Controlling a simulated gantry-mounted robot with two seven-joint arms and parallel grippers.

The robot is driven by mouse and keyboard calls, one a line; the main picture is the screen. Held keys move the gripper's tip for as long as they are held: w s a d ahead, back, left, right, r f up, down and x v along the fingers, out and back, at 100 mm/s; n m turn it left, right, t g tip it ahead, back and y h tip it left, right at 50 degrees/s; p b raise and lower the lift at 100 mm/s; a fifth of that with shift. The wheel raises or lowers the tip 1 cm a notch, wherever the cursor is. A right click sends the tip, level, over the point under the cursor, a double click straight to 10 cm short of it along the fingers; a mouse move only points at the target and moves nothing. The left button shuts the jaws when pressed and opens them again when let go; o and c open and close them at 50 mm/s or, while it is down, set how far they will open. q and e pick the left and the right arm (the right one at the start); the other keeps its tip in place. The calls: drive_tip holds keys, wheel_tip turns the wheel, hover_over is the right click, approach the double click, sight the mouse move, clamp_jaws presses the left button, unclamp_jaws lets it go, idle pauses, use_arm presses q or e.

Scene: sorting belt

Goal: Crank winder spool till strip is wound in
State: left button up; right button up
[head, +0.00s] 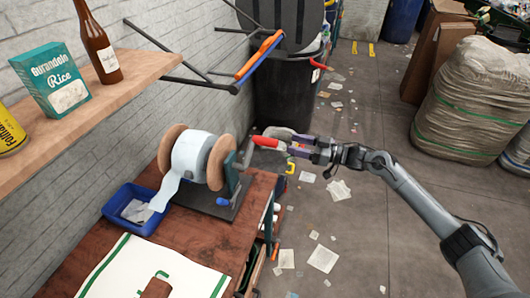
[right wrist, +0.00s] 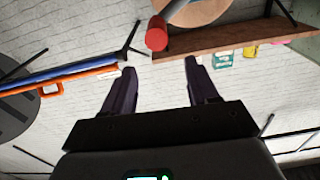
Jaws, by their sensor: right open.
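The winder spool (head: 215,160) has wooden end discs and a white strip (head: 190,155) wound on it. The strip's loose end hangs down to the left, into a blue tray (head: 125,221). The winder stands on a dark base plate (head: 222,204). Its crank has a red handle (head: 265,141) sticking out to the right. My right gripper (head: 291,147) is open and empty, its fingers pointing left at the handle's end. In the right wrist view the red handle (right wrist: 157,36) lies beyond and between the two open fingertips (right wrist: 158,68). My left gripper is not in view.
A white, green-edged mat (head: 150,270) lies on the workbench (head: 210,243). Paper scraps litter the floor. Stuffed sacks (head: 470,95) stand at right.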

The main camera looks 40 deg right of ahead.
sight(256, 139)
drive_tip(key=x, duration=0.3)
drive_tip(key=f+x, duration=0.1)
drive_tip(key=x, duration=0.6)
drive_tip(key=shift+w+f+b, duration=0.1)
drive_tip(key=shift+f+b, duration=0.25)
clamp_jaws()
